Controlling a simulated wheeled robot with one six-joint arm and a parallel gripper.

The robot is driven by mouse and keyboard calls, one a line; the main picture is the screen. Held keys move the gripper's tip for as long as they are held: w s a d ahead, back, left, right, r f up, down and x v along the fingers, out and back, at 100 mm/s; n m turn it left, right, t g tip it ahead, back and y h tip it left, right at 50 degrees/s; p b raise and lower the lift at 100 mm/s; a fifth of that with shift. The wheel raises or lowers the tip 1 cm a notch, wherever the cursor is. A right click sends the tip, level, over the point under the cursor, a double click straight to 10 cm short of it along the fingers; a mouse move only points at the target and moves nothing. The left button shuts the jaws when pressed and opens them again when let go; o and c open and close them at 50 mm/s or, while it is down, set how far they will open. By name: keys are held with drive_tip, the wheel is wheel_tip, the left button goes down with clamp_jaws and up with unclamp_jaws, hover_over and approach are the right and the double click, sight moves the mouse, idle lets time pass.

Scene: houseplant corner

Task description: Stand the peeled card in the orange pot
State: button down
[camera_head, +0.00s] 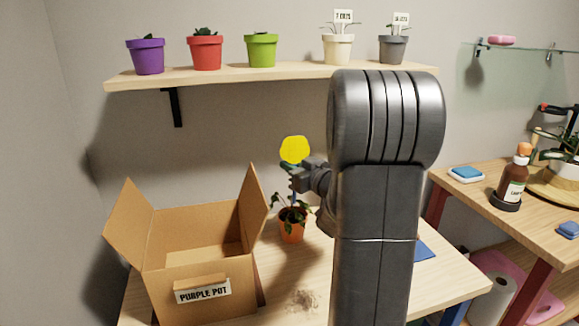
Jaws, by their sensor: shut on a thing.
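The orange pot (292,229) stands on the wooden table just right of the open box, with a dark green, drooping plant in it. A round yellow card (295,150) shows upright above the plant. My gripper (296,180) is at the lower part of the card and is shut on it. The card's lower end is hidden behind the gripper and leaves, so I cannot tell whether it touches the soil. My own arm hides part of the table to the right.
An open cardboard box (165,285) labelled PURPLE POT stands left of the orange pot. Spilled soil (302,299) lies in front. A wall shelf (285,73) above holds several pots. A side table (475,189) at right holds a brown bottle (513,178).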

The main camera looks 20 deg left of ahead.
drive_tip(key=shift+f+b, duration=2.05)
drive_tip(key=shift+f, duration=0.75)
drive_tip(key=shift+f+b, duration=0.7)
drive_tip(key=shift+f, duration=0.25)
drive_tip(key=shift+f+b, duration=1.55)
drive_tip(key=shift+f, duration=0.5)
drive_tip(key=shift+f, duration=0.1)
drive_tip(key=c, duration=1.5)
unclamp_jaws()
drive_tip(key=shift+o, duration=0.2)
drive_tip(key=shift+d, duration=0.15)
drive_tip(key=v, duration=1)
drive_tip(key=shift+p, duration=0.4)
